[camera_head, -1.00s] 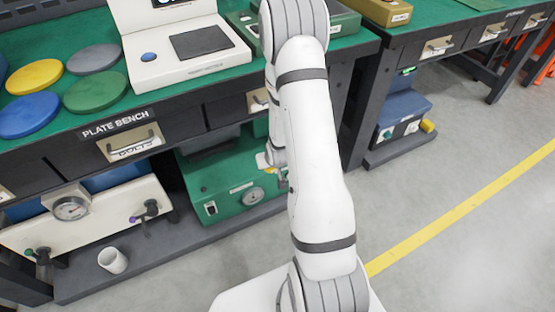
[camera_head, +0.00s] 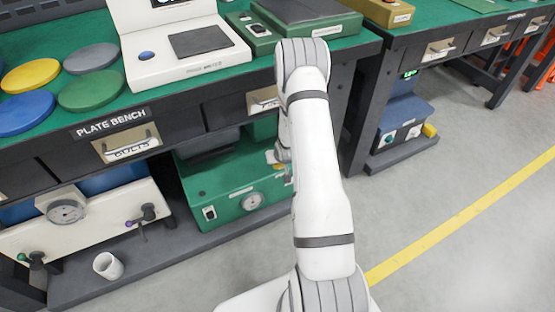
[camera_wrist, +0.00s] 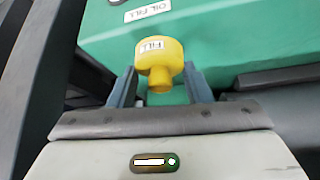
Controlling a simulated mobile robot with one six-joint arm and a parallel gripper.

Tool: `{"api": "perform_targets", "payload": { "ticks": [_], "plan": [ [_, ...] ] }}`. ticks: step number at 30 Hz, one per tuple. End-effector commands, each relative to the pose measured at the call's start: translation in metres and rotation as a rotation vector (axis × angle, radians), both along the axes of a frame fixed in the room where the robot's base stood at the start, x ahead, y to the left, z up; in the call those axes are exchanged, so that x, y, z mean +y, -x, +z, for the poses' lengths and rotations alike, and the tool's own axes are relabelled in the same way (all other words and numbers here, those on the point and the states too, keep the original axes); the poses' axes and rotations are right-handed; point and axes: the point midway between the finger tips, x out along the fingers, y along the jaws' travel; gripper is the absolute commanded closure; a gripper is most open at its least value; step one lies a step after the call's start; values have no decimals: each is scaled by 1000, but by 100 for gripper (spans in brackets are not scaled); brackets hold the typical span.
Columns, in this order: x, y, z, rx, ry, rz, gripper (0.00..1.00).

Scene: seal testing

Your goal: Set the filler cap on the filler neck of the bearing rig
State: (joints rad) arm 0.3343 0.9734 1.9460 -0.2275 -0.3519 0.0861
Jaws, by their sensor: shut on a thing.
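The yellow filler cap (camera_wrist: 158,60), marked FILL, sits between the two grey fingers of my gripper (camera_wrist: 160,88) in the wrist view. The gripper is shut on it, with the cap's narrow stem toward the wrist. Behind the cap is a green housing (camera_wrist: 230,50) with an OIL FILL label; it appears to be the bearing rig. In the head view a green rig (camera_head: 230,185) stands on the low shelf under the plate bench, and my arm covers its right end. A small yellow patch shows there beside my arm. I cannot make out the filler neck clearly.
The plate bench top (camera_head: 128,103) overhangs the rig. A cream panel with a gauge (camera_head: 68,211) and a white cup (camera_head: 108,265) are to the left on the shelf (camera_head: 150,262). A blue unit (camera_head: 400,118) stands to the right. Grey floor is open in front.

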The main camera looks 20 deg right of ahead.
Motion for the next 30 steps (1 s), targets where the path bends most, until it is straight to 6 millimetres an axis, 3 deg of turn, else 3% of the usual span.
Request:
{"api": "perform_targets", "payload": {
  "ticks": [3, 12, 18, 29, 30],
  "plan": [
    [-5, -23, -2, -2, 2, 0, 80],
    [-10, -46, -1, 0, 0, -1, 80],
    [-10, -44, -36, 1, -1, -3, 80],
    [-10, -44, -38, 1, -1, -3, 80],
    [-10, -44, -39, 1, -1, -3, 55]
  ]
}}
